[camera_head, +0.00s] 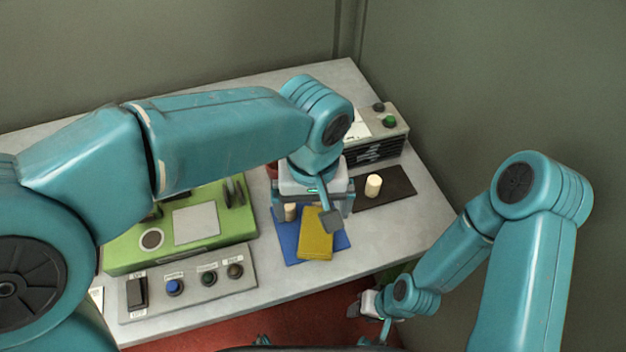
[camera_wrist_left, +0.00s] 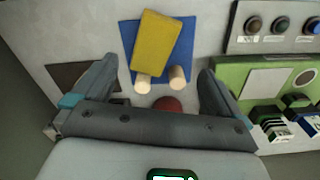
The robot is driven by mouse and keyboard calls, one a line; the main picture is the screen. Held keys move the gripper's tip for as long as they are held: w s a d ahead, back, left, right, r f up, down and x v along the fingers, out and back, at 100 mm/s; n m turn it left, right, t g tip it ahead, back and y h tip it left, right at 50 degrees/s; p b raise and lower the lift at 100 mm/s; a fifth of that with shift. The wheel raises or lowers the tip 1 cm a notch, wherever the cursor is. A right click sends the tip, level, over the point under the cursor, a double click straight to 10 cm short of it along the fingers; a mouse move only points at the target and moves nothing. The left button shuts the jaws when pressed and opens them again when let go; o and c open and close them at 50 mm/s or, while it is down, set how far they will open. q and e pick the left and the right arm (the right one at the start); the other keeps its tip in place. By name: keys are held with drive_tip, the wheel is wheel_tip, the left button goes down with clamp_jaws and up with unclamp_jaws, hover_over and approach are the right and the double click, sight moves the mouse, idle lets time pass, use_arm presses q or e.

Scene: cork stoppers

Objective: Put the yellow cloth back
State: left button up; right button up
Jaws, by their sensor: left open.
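The yellow cloth (camera_head: 315,240) lies flat on the blue mat (camera_head: 287,240), slightly askew. It also shows in the left wrist view (camera_wrist_left: 155,42), on the blue mat (camera_wrist_left: 192,48) there. My left gripper (camera_head: 306,217) is open and empty above the mat; one finger overlaps the cloth in the head view. In the left wrist view the cloth lies beyond and between the open fingers (camera_wrist_left: 158,72). My right gripper (camera_head: 370,312) hangs low by the table's front edge, too small to tell if it is open.
Two cork stoppers (camera_wrist_left: 143,84) (camera_wrist_left: 177,78) stand near the cloth's edge; another stopper (camera_head: 373,185) stands on a dark mat (camera_head: 398,187). A green device (camera_head: 140,258), a button panel (camera_head: 215,290) and a grey box (camera_head: 385,135) flank the mat. A red round thing (camera_wrist_left: 167,104) is partly hidden.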

use_arm(q)
wheel_tip(320, 180, up, 8)
drive_tip(key=shift+p, duration=0.35)
idle(0.4)
